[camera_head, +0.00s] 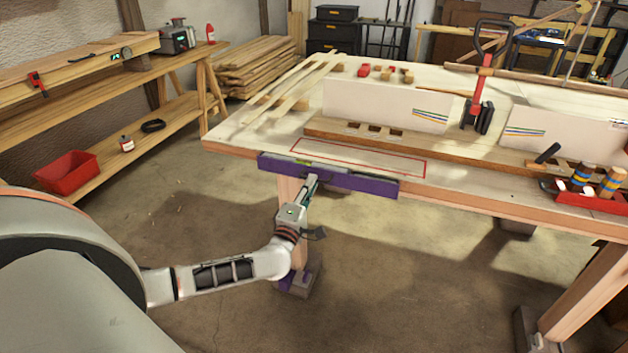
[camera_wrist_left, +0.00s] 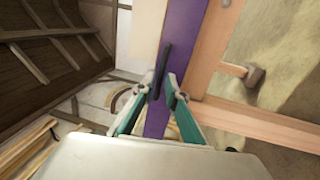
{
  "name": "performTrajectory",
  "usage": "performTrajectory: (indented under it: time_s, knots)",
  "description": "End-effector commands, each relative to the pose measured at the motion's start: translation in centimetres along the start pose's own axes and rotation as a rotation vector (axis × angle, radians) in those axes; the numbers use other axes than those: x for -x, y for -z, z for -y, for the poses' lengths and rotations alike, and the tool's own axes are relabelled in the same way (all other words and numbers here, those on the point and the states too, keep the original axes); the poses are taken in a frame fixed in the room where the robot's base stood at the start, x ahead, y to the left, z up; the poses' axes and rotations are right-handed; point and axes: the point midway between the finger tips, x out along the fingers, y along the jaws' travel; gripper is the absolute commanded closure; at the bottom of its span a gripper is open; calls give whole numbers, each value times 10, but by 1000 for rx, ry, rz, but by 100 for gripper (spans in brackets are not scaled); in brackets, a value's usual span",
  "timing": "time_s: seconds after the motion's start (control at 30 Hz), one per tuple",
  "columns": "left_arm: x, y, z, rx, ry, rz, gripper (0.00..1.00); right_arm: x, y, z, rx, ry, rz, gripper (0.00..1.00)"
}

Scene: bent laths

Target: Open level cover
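A long purple level cover (camera_head: 362,183) lies along the table's near edge. A small yellow-green patch shows on its left part. The cover runs as a purple strip through the left wrist view (camera_wrist_left: 183,40), with a slim black bar (camera_wrist_left: 163,70) on it, perhaps its handle. My left gripper (camera_head: 311,181) is at the cover's near side, left of its middle. In the left wrist view its fingers (camera_wrist_left: 164,92) are apart on either side of the bar's near end, with purple visible between them. The bar lies closer to the left finger. My right gripper is not in view.
A red outlined rectangle (camera_head: 358,158) marks the worktable behind the cover. White boards (camera_head: 385,104), a wooden slotted plank (camera_head: 460,151) and a red tray (camera_head: 590,199) are on the table. A table leg (camera_head: 295,225) stands below. Floor in front is clear.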

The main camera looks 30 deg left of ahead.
Motion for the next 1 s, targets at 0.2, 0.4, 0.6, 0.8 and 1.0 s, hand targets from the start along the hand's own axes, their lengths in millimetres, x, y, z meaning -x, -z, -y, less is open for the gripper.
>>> performTrajectory:
  time_s: [0.2, 0.4, 0.6, 0.8, 1.0]
  knots:
    - [-22, 0, 1, -1, 0, 0, 87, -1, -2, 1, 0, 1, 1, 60]
    - [-26, 0, 0, 0, 1, 1, 87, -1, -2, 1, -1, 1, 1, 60]
    - [-26, -1, 0, 0, 1, 1, 100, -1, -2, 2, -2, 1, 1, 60]
    - [-26, -1, 1, 0, 1, 1, 100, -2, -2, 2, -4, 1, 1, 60]
    - [-24, -1, 4, 0, -14, 1, 100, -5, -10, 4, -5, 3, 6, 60]
